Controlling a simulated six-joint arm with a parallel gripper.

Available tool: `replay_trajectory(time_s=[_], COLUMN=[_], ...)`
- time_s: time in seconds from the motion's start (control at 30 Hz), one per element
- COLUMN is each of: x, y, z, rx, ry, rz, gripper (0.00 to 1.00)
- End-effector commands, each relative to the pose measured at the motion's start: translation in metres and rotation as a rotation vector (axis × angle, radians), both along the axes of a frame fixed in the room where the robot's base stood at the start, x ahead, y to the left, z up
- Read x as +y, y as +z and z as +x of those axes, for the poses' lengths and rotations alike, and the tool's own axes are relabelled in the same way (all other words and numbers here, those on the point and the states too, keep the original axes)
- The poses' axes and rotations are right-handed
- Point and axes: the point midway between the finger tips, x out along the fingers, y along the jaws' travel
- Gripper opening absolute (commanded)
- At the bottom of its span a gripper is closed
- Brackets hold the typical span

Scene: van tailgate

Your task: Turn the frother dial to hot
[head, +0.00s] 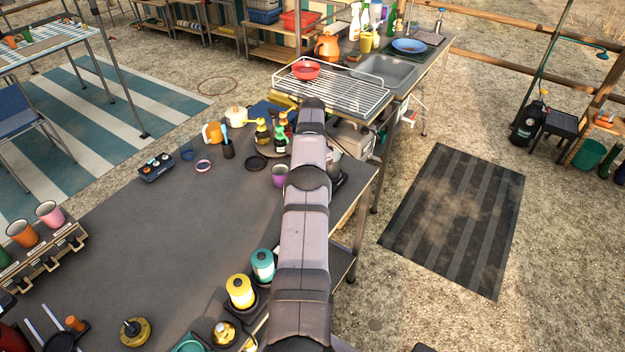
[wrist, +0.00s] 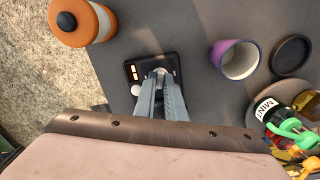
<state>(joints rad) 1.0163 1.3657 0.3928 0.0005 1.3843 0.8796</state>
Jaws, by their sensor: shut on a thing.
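In the wrist view a small black unit (wrist: 133,70), which looks like the frother base, lies on the dark table, with small pale marks on its top. A pale round knob, apparently the dial (wrist: 161,71), sits at my fingertips. My gripper (wrist: 160,80) comes down over the unit with its two fingers close together, shut on the dial. The fingers cover part of the dial, so its setting cannot be read. A small whitish round part (wrist: 136,90) shows beside the fingers. In the head view my arm hides the gripper and most of the unit.
A purple cup (wrist: 236,60) stands close by. An orange and white canister (wrist: 82,22) stands near the table edge. Syrup bottles (wrist: 268,110) stand on a round tray. A wire rack (head: 335,88) lies beyond. The table's middle (head: 150,225) is clear.

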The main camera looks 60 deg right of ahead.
Motion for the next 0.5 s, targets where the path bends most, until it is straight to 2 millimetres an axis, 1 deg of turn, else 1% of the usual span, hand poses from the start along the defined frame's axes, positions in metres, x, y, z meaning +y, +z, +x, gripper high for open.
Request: replay_trajectory(time_s=[0.5], x=[-0.0019], y=[0.0019], z=[0.0001], rx=[-0.003], ry=[-0.492], rz=[-0.007], gripper=[0.0])
